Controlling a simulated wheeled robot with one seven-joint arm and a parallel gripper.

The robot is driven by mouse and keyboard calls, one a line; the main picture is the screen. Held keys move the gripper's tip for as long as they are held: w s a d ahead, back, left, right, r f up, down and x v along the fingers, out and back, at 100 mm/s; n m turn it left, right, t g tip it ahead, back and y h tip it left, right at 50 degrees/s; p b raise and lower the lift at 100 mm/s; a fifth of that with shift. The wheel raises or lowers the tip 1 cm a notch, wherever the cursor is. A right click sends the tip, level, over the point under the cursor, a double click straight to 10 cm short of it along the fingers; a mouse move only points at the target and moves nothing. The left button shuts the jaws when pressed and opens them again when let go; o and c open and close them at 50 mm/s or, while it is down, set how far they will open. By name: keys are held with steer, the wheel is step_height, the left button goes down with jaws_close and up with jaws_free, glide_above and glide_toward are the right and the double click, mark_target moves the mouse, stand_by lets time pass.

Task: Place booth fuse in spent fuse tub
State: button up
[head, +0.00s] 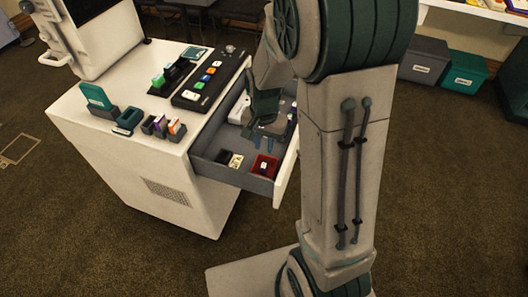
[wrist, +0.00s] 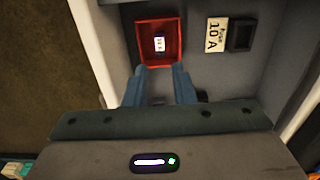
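The red square tub (head: 273,159) sits in the open drawer, near its front right corner. It also shows at the top of the wrist view (wrist: 143,60). A small white piece with dark markings, apparently the booth fuse (wrist: 160,44), lies inside the tub; in the head view it is a white speck (head: 264,166). My gripper (wrist: 162,68) has its two blue fingers apart with a gap between them and nothing visible in it. The fingertips are at the tub's near edge in the wrist view; I cannot tell whether they touch it. The gripper also shows over the drawer (head: 263,143).
A "FUSE 10 A" card (wrist: 215,36) and a black holder (wrist: 240,37) lie beside the tub. The open drawer (head: 240,178) juts from the white cabinet (head: 130,165). A switch panel (head: 192,98) and small items stand on top.

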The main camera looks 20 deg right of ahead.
steer(key=s+r+n+t, duration=0.2)
steer(key=s+r+n, duration=0.5)
steer(key=s+r, duration=0.5)
steer(key=shift+s+r, duration=0.35)
steer(key=shift+s, duration=0.6)
steer(key=shift+s, duration=0.1)
stand_by(0.8)
